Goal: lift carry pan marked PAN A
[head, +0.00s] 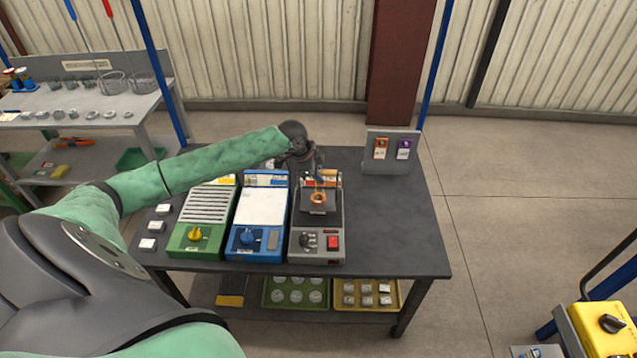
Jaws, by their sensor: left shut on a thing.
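My left gripper (318,178) reaches in from the left over the grey unit (316,246) at the right of the row on the dark table. It is shut, fingers pointing down, at the back edge of a small dark square pan (318,208) with an orange-copper ring in it. The pan is at the top of the grey unit; I cannot tell whether it touches it. The gripper partly hides the pan's back edge and the label behind. No PAN A marking is readable at this size. My right gripper is out of view.
A blue unit (260,240) and a green slatted unit (203,234) stand left of the grey one. A sign stand (391,162) is at the table's back right. Small white blocks (153,227) lie at the left. The table's right side (400,230) is clear.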

